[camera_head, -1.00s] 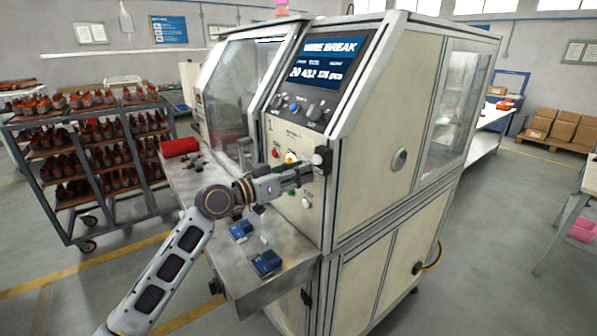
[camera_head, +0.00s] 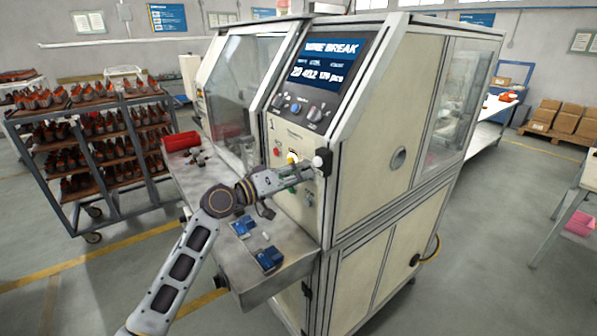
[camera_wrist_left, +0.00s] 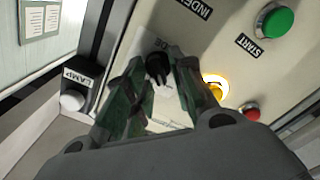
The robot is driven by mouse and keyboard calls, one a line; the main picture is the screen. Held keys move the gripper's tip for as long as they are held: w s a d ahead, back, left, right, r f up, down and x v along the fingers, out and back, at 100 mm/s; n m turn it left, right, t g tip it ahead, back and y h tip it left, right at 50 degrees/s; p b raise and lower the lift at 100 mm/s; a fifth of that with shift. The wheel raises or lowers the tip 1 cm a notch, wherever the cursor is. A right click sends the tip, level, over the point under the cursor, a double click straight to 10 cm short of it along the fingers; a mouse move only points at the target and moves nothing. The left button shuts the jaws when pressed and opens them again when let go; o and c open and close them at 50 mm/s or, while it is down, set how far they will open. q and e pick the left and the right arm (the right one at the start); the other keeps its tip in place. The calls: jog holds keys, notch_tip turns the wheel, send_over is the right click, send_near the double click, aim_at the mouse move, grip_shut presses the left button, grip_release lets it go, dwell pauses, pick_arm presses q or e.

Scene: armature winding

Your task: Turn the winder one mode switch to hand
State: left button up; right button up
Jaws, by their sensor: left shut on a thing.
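The winder (camera_head: 375,165) is a cream cabinet with a sloped screen reading "WIRE BREAK" (camera_head: 330,50). My left gripper (camera_head: 305,172) reaches its front panel from the left. In the left wrist view its two dark green fingers (camera_wrist_left: 160,80) close around a small black switch knob (camera_wrist_left: 157,68) on a pale base, under a partly hidden label. The gripper is shut on this knob. The knob is hidden behind the gripper in the head view, and its pointer setting cannot be read. My right gripper is not in view.
Close by are a lit yellow button (camera_wrist_left: 215,88), a red button (camera_wrist_left: 252,110), a green START button (camera_wrist_left: 277,20) and a LAMP box (camera_wrist_left: 76,92). A metal shelf (camera_head: 240,290) with blue blocks (camera_head: 268,259) lies below the arm. A loaded rack (camera_head: 90,150) stands left.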

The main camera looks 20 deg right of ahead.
pick_arm(q)
jog(key=shift+r, duration=0.15)
jog(key=o, duration=0.7)
jog(key=shift+w, duration=0.1)
jog(key=v, duration=1.2)
dwell(0.4)
